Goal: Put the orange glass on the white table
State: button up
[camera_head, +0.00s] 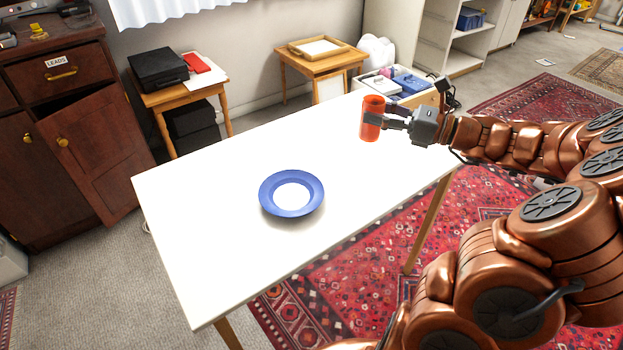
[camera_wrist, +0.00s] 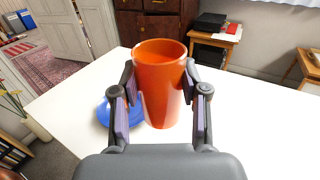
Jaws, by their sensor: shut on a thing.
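The orange glass (camera_head: 372,119) is upright at the far right part of the white table (camera_head: 220,175). My gripper (camera_head: 380,119) is shut on it from the right side. In the wrist view the glass (camera_wrist: 160,85) stands between the two fingers (camera_wrist: 160,102), with its open rim up. The white table also shows in the wrist view (camera_wrist: 75,95). I cannot tell whether the base of the glass touches the tabletop or is slightly above it.
A blue plate with a white centre (camera_head: 291,194) lies on the table's middle; it is partly behind the glass in the wrist view (camera_wrist: 104,112). The rest of the tabletop is clear. A white box of items (camera_head: 400,84) stands beyond the table's far edge.

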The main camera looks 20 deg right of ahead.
jog(key=s+d+f+b, duration=0.2)
jog(key=s+f, duration=0.1)
jog(key=f, duration=0.2)
jog(key=s+d+f+b, duration=0.1)
jog(key=s+d+f, duration=0.2)
jog(key=s+f, duration=0.15)
jog(key=b, duration=0.1)
send_over(367, 163)
notch_tip(367, 163, down, 3)
jog(key=shift+f+b, duration=0.35)
jog(key=shift+f, duration=1.25)
jog(key=shift+f, duration=0.1)
jog(key=o, duration=1.2)
